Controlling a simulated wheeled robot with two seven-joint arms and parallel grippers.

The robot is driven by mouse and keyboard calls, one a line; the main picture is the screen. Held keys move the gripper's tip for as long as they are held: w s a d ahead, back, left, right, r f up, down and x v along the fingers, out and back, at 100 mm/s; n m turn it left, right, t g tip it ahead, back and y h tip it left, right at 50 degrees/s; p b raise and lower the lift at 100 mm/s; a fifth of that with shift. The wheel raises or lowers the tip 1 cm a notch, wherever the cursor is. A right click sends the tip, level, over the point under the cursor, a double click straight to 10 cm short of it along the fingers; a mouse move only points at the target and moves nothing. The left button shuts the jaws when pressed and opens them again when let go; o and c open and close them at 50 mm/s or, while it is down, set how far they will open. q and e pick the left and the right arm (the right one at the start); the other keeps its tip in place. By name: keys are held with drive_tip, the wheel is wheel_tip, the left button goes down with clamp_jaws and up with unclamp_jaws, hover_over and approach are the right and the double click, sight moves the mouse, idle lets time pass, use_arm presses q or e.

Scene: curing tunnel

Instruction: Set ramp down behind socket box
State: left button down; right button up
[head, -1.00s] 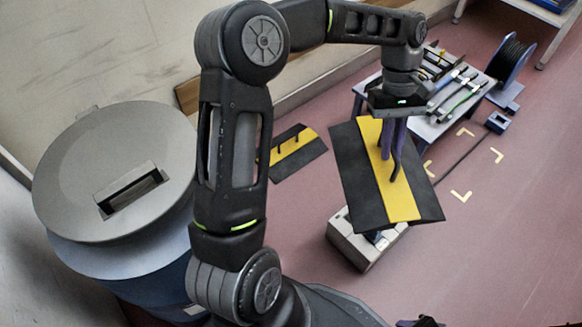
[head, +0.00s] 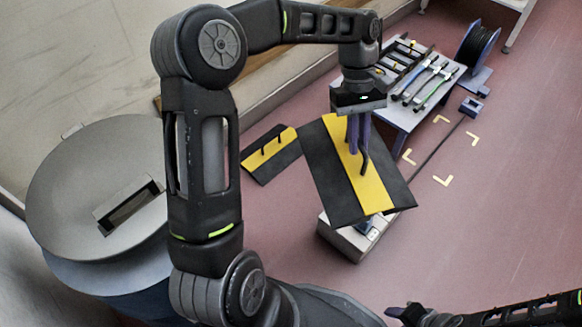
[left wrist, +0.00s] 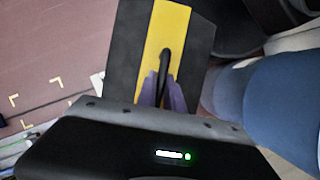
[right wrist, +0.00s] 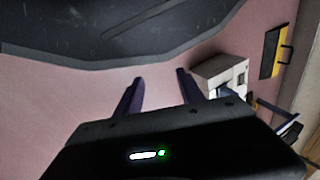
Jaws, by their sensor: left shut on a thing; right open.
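My left gripper (head: 360,170) is shut on the handle of a black ramp with a yellow stripe (head: 390,178). It holds the ramp in the air; the ramp also shows in the left wrist view (left wrist: 192,55). The beige socket box (head: 338,238) stands on the floor, partly hidden under the ramp's lower edge in the head view. It also shows in the right wrist view (right wrist: 232,70). My right gripper (right wrist: 158,84) is open and empty, apart from the box. Only part of it shows at the bottom of the head view (head: 396,314).
A second black-and-yellow ramp (head: 286,154) lies on the floor behind the box, near the wall. A cable (head: 440,143) runs to a small blue block (head: 471,106) past yellow corner marks. A tool table (head: 408,115), cable reel (head: 478,50) and large bin (head: 85,185) stand around.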

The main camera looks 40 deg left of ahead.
sight(336, 163)
use_arm(q)
drive_tip(key=a+p, duration=0.1)
drive_tip(key=p, duration=0.1)
drive_tip(key=s+a+f+n+p, duration=0.1)
drive_tip(key=a+p, duration=0.1)
drive_tip(key=s+a+f+n+p, duration=0.1)
drive_tip(key=shift+s+a+f+t+p, duration=0.15)
drive_tip(key=shift+s+a+t+p, duration=0.15)
drive_tip(key=shift+p, duration=0.1)
drive_tip(key=a+f+n+t+p, duration=0.6)
drive_tip(key=a+f+n+p, duration=0.45)
drive_tip(key=f+n, duration=0.55)
drive_tip(key=w+a+n+y+b, duration=0.1)
drive_tip(key=w+a+n+y, duration=0.2)
drive_tip(key=w+a+n, duration=0.2)
drive_tip(key=shift+w+a+n+t, duration=0.25)
drive_tip(key=shift+a+n+t, duration=0.05)
drive_tip(key=shift+a+n, duration=0.45)
use_arm(e)
wheel_tip(336, 163, up, 16)
drive_tip(key=s+a, duration=0.1)
drive_tip(key=shift+s+a, duration=0.35)
